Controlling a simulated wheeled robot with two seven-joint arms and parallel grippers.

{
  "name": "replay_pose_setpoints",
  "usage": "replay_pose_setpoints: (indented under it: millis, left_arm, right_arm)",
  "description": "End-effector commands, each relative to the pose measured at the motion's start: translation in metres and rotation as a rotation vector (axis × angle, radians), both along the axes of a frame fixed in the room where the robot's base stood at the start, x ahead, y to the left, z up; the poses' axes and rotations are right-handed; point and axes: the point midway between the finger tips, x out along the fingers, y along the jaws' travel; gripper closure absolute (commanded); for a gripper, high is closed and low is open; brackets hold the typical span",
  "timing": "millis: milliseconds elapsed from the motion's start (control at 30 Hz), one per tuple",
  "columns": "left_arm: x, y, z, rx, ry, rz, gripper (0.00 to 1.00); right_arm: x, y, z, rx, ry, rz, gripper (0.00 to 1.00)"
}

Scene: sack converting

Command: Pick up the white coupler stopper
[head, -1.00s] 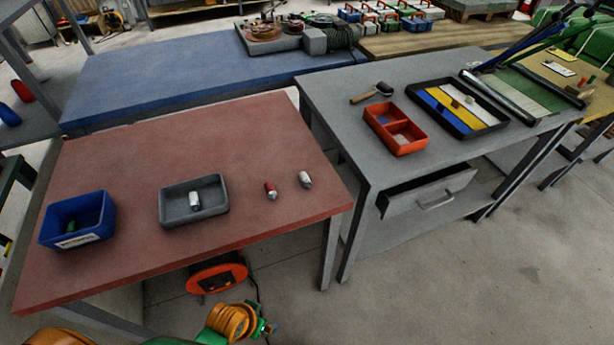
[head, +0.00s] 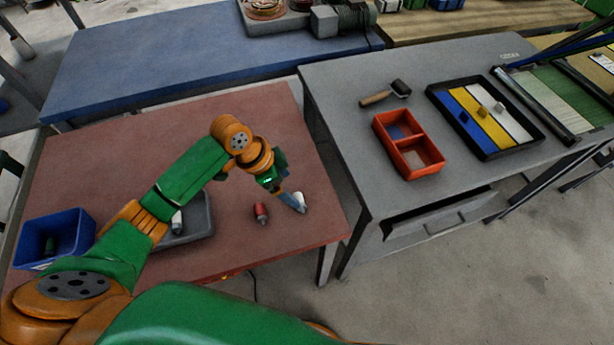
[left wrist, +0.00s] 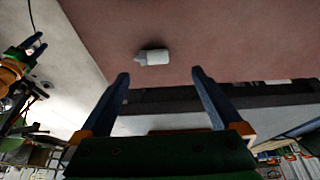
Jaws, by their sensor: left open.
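The white coupler stopper (head: 299,199) lies on its side on the red table near its right edge. In the left wrist view the stopper (left wrist: 154,57) lies just beyond the fingertips, slightly left of the middle between them. My left gripper (head: 294,204) is at the stopper in the head view and partly covers it. In the left wrist view my left gripper (left wrist: 160,77) is open, with nothing between its blue fingers. My right gripper (left wrist: 38,65) shows at the upper left of the left wrist view, its fingers apart and empty.
A red-and-grey stopper (head: 261,213) stands left of the white one. A grey tray (head: 208,218) with another white piece is partly behind my left arm. A blue bin (head: 75,232) sits at the left. A grey bench (head: 340,110) stands right, across a gap.

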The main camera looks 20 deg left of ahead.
Motion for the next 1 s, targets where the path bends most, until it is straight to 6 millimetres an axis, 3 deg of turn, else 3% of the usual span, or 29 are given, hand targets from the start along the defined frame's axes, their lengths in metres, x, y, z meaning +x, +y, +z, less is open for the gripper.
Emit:
replay_pose_setpoints:
  millis: [333,633,933,1000]
  left_arm:
    - [0.014,-0.019,-0.055,-0.001,0.004,0.002,0.0]
    - [0.017,-0.021,-0.063,0.001,-0.001,0.0,0.03]
    - [0.017,-0.021,-0.062,0.001,-0.001,0.0,0.84]
    - [0.017,-0.021,-0.062,0.001,-0.001,0.0,0.85]
  right_arm:
    - [-0.012,-0.001,0.003,-0.002,0.023,0.0,0.5]
    - [-0.007,-0.001,0.003,-0.002,0.013,0.0,0.5]
    - [-0.006,-0.001,0.003,-0.002,0.012,0.001,0.5]
    - [-0.006,-0.001,0.003,-0.002,0.012,0.001,0.5]
